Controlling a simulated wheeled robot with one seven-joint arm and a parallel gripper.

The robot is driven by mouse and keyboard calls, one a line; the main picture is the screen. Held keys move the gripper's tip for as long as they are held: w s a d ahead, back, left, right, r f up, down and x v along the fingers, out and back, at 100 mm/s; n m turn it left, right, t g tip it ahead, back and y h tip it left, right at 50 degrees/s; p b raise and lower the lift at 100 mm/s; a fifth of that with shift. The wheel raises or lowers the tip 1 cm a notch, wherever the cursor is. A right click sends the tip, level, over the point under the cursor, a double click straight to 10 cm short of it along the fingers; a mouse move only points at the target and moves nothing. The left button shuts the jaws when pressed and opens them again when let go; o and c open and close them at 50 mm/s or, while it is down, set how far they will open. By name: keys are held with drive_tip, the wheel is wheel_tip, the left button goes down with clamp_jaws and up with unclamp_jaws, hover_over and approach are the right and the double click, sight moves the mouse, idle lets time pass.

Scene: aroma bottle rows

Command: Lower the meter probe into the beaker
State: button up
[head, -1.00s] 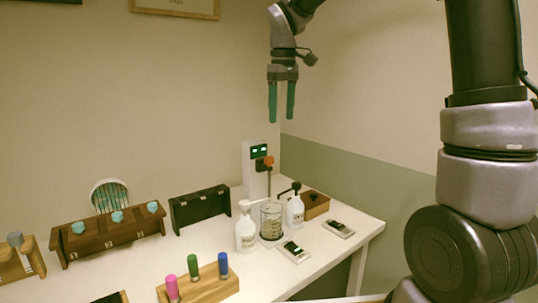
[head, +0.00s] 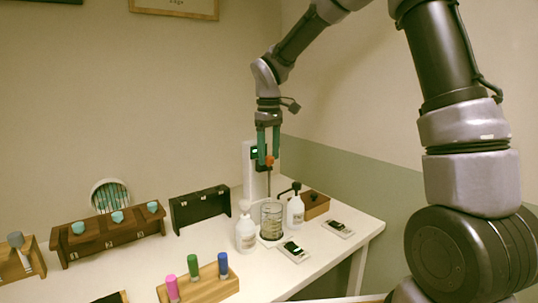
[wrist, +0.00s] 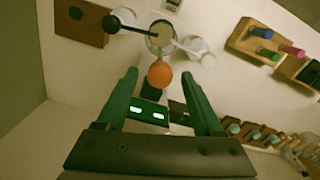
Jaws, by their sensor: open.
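The meter (head: 250,178) is a white upright stand with a dark, green-lit display at the back of the table. Its probe has an orange knob (head: 269,161) above a thin dark shaft that runs down toward the beaker. The clear, marked beaker (head: 272,221) stands upright in front of the meter; it also shows in the wrist view (wrist: 161,33). I cannot tell whether the shaft's tip is inside its rim. My gripper (head: 268,156) is open, pointing down, with its green fingertips around knob height. In the wrist view the orange knob (wrist: 160,74) appears between the fingertips, with gaps on both sides.
White bottles (head: 246,231) (head: 295,210) flank the beaker closely, the right one with a black pump. Small flat devices (head: 293,251) (head: 338,229) lie in front and right. A wooden box (head: 315,205) sits behind right. Bottle racks (head: 112,233) fill the left side.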

drive_tip(key=shift+f, duration=0.2)
clamp_jaws()
idle(1.4)
